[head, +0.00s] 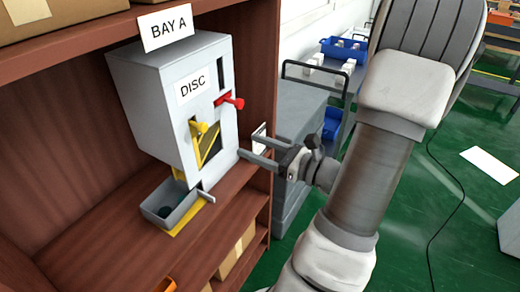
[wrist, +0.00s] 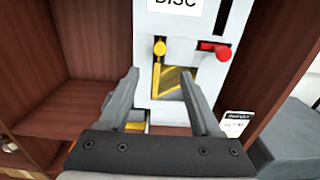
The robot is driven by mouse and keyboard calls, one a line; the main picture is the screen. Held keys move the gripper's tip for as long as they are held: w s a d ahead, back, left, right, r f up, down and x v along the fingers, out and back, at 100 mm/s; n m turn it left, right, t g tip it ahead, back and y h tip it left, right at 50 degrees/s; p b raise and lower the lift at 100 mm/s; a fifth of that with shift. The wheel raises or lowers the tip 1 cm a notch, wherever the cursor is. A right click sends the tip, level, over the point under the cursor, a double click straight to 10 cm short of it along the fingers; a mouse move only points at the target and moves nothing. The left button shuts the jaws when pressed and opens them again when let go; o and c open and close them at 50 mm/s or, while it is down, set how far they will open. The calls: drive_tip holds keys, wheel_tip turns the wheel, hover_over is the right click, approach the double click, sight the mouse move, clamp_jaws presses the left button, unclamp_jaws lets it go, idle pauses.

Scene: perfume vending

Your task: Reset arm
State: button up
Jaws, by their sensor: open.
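My gripper (head: 262,150) is open and empty, to the right of the grey dispenser box labelled DISC (head: 160,95) in the head view. In the wrist view its two fingers (wrist: 163,105) are spread wide and point toward the dispenser's front (wrist: 185,65). No object shows between the fingers. The dispenser has a yellow knob (head: 200,128) and a red lever (head: 230,102). Its small grey tray (head: 160,214) sits low at its front. My arm reaches in from the lower right of the head view.
The dispenser stands on a brown wooden shelf (head: 110,240) under a BAY A sign (head: 166,28). The shelf's right side panel (head: 255,50) is close to my gripper. A grey cart (head: 300,120) with blue bins stands behind. Green floor (head: 410,220) is open at right.

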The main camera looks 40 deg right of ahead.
drive_tip(key=shift+s+d, duration=0.2)
drive_tip(key=shift+s, duration=0.4)
drive_tip(key=shift+a, duration=0.1)
